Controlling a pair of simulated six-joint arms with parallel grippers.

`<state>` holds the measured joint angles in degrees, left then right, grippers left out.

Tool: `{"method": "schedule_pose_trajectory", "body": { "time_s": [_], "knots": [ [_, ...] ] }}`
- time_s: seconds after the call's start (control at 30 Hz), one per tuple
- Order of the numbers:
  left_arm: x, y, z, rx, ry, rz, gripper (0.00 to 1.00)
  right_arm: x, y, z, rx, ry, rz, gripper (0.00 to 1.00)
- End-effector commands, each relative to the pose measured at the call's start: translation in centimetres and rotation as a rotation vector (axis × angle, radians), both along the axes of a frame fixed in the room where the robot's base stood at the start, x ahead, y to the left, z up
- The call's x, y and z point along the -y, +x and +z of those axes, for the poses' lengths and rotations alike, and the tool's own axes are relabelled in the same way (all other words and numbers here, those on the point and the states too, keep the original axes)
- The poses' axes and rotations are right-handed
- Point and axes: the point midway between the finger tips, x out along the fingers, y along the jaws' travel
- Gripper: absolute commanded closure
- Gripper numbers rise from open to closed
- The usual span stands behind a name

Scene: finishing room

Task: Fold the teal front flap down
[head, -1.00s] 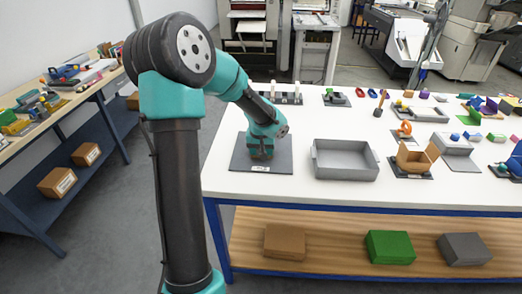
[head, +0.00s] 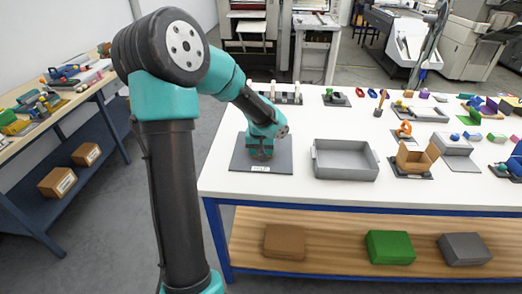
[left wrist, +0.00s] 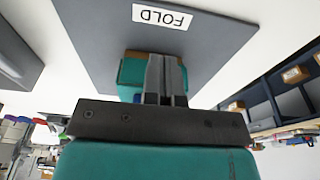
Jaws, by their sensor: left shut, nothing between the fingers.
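The grey mat (head: 240,160) lies near the left end of the white table. In the left wrist view the mat (left wrist: 215,50) bears a white FOLD label (left wrist: 162,16). A small piece with teal faces (left wrist: 131,76) and a brown edge (left wrist: 140,53) is on the mat. The flap's exact angle is not clear, as my gripper hides much of the piece. My left gripper (left wrist: 166,62) is shut and empty, its fingers right at the teal part; whether they touch it I cannot tell. My right gripper is in neither view.
An open grey tray (head: 345,172) stands right of the mat. Upright pegs in a dark rack (head: 285,98) are behind it. A brown open box (head: 413,160) and several small coloured items are further right. The table's front strip is clear.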

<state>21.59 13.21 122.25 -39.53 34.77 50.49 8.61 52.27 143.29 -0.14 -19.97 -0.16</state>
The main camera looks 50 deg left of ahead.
Motion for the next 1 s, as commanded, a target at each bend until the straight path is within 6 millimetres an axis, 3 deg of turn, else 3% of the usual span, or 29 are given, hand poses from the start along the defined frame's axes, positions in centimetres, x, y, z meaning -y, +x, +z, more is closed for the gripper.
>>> {"method": "schedule_pose_trajectory", "body": {
  "time_s": [0.8,1.0],
  "knots": [
    [0.0,0.0,6.4,0.002,-0.001,0.0,1.0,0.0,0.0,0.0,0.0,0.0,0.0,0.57],
    [0.0,0.0,7.0,0.001,-0.001,0.0,1.0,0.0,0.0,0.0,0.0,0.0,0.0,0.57]
  ]
}}
